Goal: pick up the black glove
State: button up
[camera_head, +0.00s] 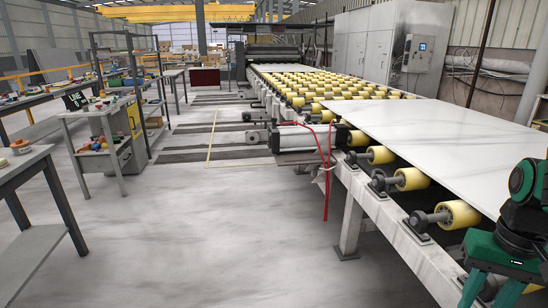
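I cannot make out a black glove in the head view. Small items on the left workbenches are too small to identify. Part of my green and black arm shows at the lower right, in front of the roller line.
A roller conveyor (459,214) with yellow rollers carries a large white slab (440,135) on the right. A grey cart (108,165) and a table (32,250) stand at left. A red hose (326,185) hangs at the conveyor's side. The floor (225,225) between is clear.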

aim_at(341, 131)
jog(key=u, duration=0.05)
jog(key=i, duration=3.9)
jog(key=z, duration=0.05)
